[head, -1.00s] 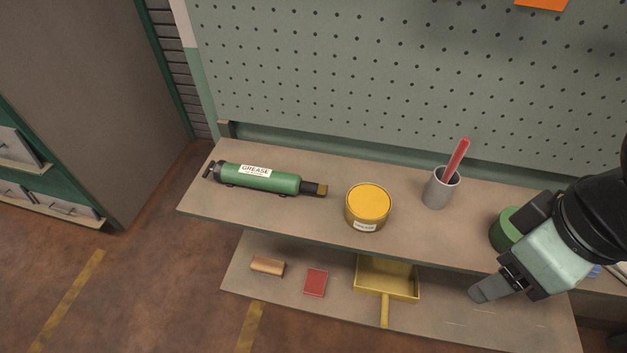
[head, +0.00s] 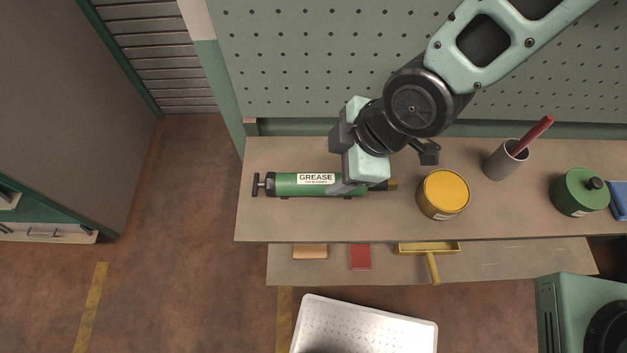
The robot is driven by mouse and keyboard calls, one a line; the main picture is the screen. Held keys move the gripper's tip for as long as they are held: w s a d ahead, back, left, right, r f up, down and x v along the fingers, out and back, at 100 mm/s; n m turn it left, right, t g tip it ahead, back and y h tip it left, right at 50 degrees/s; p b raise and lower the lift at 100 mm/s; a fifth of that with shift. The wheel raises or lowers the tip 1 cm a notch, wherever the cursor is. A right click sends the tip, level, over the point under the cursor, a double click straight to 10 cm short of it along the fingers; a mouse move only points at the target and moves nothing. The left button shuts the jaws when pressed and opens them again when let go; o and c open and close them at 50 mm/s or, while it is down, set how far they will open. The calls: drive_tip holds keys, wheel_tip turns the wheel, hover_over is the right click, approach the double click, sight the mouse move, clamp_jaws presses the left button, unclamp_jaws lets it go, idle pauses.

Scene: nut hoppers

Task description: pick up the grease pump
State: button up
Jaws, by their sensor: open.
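The grease pump (head: 290,186) is a green cylinder with a white GREASE label, lying on its side on the upper shelf of the bench. Its black handle points left and its brass-coloured tip points right. My gripper (head: 352,186) is over the right part of the pump, past the label, and hides some of its body there. One grey finger shows against the pump. The gripper is open. I cannot tell whether the fingers touch the pump or how far they reach around it.
A yellow tin (head: 444,194) stands right of the pump's tip. A grey cup (head: 505,160) with a red stick and a green can (head: 578,192) stand farther right. The pegboard (head: 300,60) rises behind. A lower shelf (head: 385,262) holds a yellow dustpan, a red block and a wooden block.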

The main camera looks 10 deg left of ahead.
sight(316, 181)
drive_tip(key=p+x, duration=0.1)
drive_tip(key=x, duration=0.3)
drive_tip(key=shift+a+f, duration=0.15)
drive_tip(key=shift+f, duration=0.2)
drive_tip(key=shift+p+x, duration=1.2)
drive_tip(key=shift+x, duration=0.95)
drive_tip(key=shift+s+f, duration=0.1)
drive_tip(key=shift+f, duration=0.4)
drive_tip(key=shift+f, duration=0.2)
drive_tip(key=shift+r, duration=0.1)
clamp_jaws()
